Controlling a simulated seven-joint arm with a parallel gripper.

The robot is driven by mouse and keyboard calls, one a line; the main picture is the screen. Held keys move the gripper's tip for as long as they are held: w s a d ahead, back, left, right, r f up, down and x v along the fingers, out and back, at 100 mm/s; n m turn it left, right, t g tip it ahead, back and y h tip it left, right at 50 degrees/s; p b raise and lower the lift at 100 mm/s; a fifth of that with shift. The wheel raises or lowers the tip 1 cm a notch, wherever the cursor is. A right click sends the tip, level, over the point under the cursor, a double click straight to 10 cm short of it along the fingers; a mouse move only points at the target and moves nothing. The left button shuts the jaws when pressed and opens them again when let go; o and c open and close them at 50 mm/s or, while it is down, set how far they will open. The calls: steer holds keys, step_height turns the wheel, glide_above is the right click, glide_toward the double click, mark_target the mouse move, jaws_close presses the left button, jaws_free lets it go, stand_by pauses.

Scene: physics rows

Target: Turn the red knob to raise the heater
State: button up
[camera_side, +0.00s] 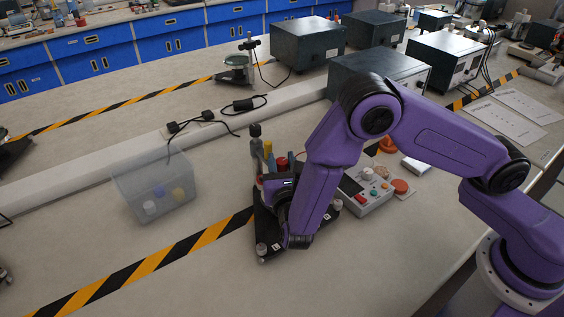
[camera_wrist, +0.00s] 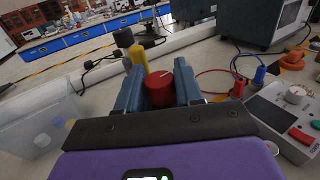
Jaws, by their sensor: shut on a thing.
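The red knob (camera_wrist: 159,88) sits between the two blue fingers of my gripper (camera_wrist: 158,92) in the wrist view, with a white mark on its top. My gripper is shut on it. In the side view the red knob (camera_side: 281,163) shows only in part behind my wrist. A yellow post (camera_wrist: 138,56) and a dark upright part (camera_wrist: 124,39) stand just beyond the knob. The black base (camera_side: 268,250) of the stand lies under my gripper. The heater cannot be told clearly, as my arm hides much of the stand.
A clear bin (camera_side: 155,190) with small items stands left of the stand. A control box (camera_side: 366,197) with buttons and wires is close on the right. Dark equipment boxes (camera_side: 308,42) stand behind. The table at the front left is clear apart from striped tape (camera_side: 140,268).

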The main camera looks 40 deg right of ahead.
steer(key=n+t+y, duration=0.1)
steer(key=n+y, duration=0.2)
steer(key=y, duration=0.1)
steer(key=n+t+y, duration=0.1)
steer(key=n+y, duration=0.1)
steer(key=y, duration=0.2)
steer(key=shift+d+n+y, duration=0.1)
steer(key=shift+n+y, duration=0.3)
steer(key=shift+n+g+y, duration=0.3)
steer(key=shift+n+y, duration=0.8)
steer(key=shift+y, duration=0.55)
steer(key=shift+n+g+y, duration=0.3)
steer(key=shift+n+y, duration=0.8)
steer(key=shift+y, duration=0.85)
steer(key=o, duration=0.9)
steer(key=shift+o, duration=0.2)
steer(key=v, duration=1.7)
steer(key=shift+r, duration=0.2)
steer(key=shift+o, duration=0.2)
steer(key=shift+s, duration=0.1)
